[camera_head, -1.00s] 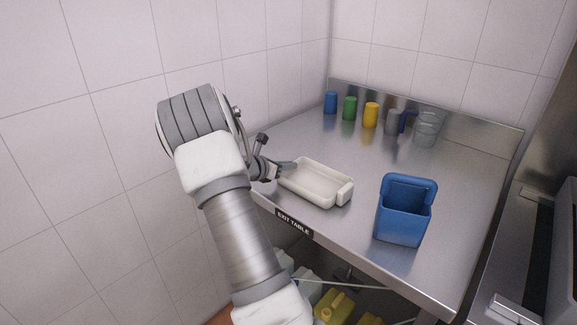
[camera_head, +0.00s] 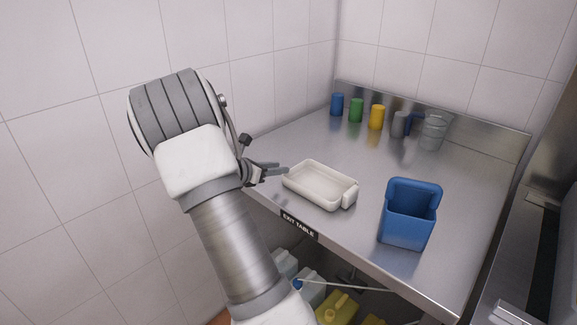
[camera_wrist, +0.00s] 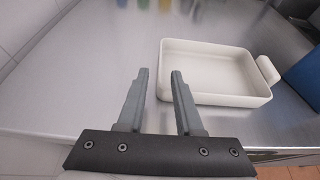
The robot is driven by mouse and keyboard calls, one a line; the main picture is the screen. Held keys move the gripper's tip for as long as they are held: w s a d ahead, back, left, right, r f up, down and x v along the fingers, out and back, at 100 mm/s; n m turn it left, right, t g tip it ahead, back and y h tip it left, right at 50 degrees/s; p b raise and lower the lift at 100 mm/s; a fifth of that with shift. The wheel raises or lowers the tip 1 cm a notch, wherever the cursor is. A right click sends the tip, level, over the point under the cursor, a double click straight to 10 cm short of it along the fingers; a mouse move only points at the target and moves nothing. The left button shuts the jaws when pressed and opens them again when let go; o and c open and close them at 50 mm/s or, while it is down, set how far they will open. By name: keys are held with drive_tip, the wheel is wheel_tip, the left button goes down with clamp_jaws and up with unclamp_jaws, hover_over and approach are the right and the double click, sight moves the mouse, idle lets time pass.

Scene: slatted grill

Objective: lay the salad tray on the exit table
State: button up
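The white salad tray (camera_head: 318,186) lies flat on the steel exit table (camera_head: 330,145), near its front left edge. In the head view my gripper (camera_head: 284,169) is just left of the tray.
A blue open bin (camera_head: 407,225) stands right of the tray. Blue (camera_head: 337,104), green (camera_head: 356,110) and yellow (camera_head: 377,117) cups and clear containers (camera_head: 433,132) line the back. A tiled wall (camera_head: 60,150) is on the left. The table middle is clear.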

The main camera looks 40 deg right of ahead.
drive_tip(key=v, duration=0.3)
drive_tip(key=shift+a+r, duration=0.15)
drive_tip(key=shift+a, duration=0.1)
drive_tip(key=shift+s+a+r, duration=0.15)
drive_tip(key=shift+a+r, duration=0.05)
drive_tip(key=s+a+r+m+t+y, duration=0.1)
drive_tip(key=s+a+r+m+y, duration=0.3)
drive_tip(key=s+a+m, duration=0.2)
drive_tip(key=s+a+r+m+t+y, duration=0.2)
drive_tip(key=s+a+m+y, duration=0.3)
drive_tip(key=s+a, duration=0.5)
drive_tip(key=s+a+r+m+t+y, duration=0.1)
drive_tip(key=s+a+r+m+y, duration=0.3)
drive_tip(key=s+a+m, duration=0.4)
drive_tip(key=s+a+r, duration=0.1)
drive_tip(key=a, duration=0.5)
drive_tip(key=shift+r+y, duration=0.3)
drive_tip(key=shift+s, duration=0.15)
wheel_tip(320, 180, up, 7)
drive_tip(key=p, duration=0.7)
